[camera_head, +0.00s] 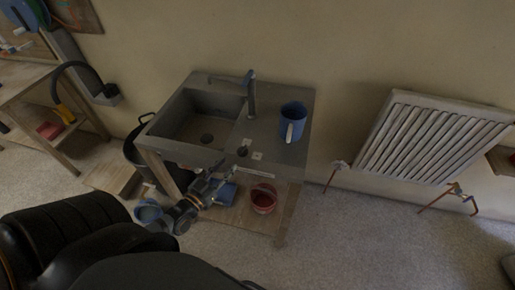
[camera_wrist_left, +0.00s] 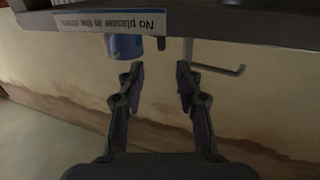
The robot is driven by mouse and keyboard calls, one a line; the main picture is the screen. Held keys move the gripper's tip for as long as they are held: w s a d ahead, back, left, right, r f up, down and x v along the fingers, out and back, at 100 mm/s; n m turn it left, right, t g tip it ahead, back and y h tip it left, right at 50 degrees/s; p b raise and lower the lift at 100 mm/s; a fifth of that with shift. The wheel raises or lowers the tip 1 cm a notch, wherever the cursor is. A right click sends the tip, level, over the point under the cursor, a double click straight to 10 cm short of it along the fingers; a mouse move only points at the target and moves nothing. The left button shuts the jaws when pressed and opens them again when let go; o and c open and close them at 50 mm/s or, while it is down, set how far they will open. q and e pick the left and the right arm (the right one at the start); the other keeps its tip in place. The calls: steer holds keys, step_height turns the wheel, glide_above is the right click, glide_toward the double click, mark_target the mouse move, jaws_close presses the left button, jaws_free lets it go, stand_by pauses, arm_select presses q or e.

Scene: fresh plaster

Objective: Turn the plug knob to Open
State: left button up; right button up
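The grey sink unit (camera_head: 273,108) stands against the wall, with a basin on its left and a tap (camera_head: 251,95) behind. A small dark plug knob (camera_head: 242,151) sits on its top near the front edge, beside two small pale labels too small to read. My left gripper (camera_head: 217,173) is in front of the sink's front edge, below and apart from the knob. In the left wrist view the gripper (camera_wrist_left: 160,77) is open and empty. That view is upside down; the dark knob (camera_wrist_left: 161,44) shows between and beyond the fingers. My right gripper is not in view.
A blue jug (camera_head: 292,122) stands on the sink top, right of the knob. A sign (camera_wrist_left: 112,21) reading "No plaster in the drain" is on the front edge. A red bucket (camera_head: 264,198) is on the lower shelf. A radiator (camera_head: 435,135) hangs at right.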

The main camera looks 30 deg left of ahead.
mark_target(239, 151)
arm_select(q)
steer(key=shift+w+a, duration=0.1)
steer(key=shift+w, duration=0.35)
steer(key=w+b, duration=0.1)
steer(key=w, duration=0.4)
steer(key=w+b, duration=0.1)
steer(key=w, duration=0.2)
steer(key=shift+w+d+f+b, duration=0.1)
steer(key=shift+d+f+b, duration=0.1)
steer(key=shift+d+b, duration=0.15)
steer(key=shift+w+r, duration=0.15)
steer(key=shift+w, duration=0.45)
jaws_close()
